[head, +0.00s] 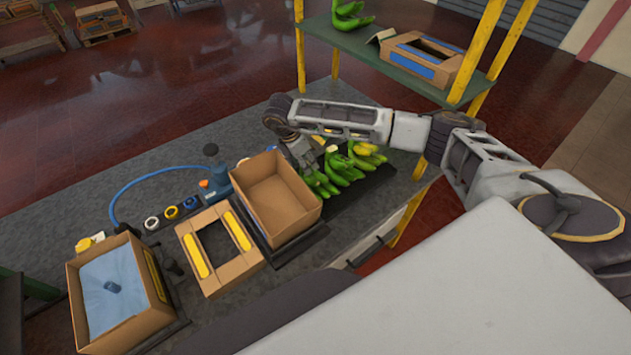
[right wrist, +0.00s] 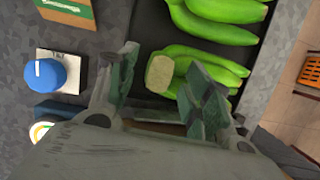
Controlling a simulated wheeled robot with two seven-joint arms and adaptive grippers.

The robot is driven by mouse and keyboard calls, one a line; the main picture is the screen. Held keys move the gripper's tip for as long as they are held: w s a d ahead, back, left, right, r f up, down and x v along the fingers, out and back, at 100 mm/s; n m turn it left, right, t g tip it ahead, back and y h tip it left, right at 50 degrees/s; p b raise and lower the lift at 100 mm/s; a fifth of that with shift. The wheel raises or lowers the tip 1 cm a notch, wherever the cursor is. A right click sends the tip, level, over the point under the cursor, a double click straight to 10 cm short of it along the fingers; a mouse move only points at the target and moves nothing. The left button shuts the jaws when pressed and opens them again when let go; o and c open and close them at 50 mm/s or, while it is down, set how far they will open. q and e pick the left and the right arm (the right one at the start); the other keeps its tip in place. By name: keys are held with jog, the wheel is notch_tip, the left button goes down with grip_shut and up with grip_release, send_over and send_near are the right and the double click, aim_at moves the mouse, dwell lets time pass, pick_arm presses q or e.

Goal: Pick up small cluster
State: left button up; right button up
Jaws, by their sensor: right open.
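Green banana clusters lie on a dark mat (head: 372,188) at the right of the bench. My right gripper (head: 304,158) is above the left end of these bananas (head: 330,180) in the head view. In the right wrist view my right gripper (right wrist: 166,88) is open, and a cluster with a pale cut crown (right wrist: 160,73) shows between its fingers. The right finger hides part of that cluster. Another green cluster (right wrist: 215,28) lies just beyond it. I cannot tell whether the fingers touch the fruit. My left gripper is not in view.
An empty cardboard box (head: 285,205) stands just left of the bananas. A flat carton with yellow strips (head: 200,255) and a lined box (head: 75,290) stand further left. A blue device (head: 214,185) is behind. A green shelf (head: 350,45) stands beyond the bench.

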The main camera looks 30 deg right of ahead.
dwell(0.4)
grip_shut()
jog(key=shift+r, duration=0.15)
notch_tip(320, 180, up, 10)
jog(key=b, duration=0.2)
dwell(0.7)
dwell(0.5)
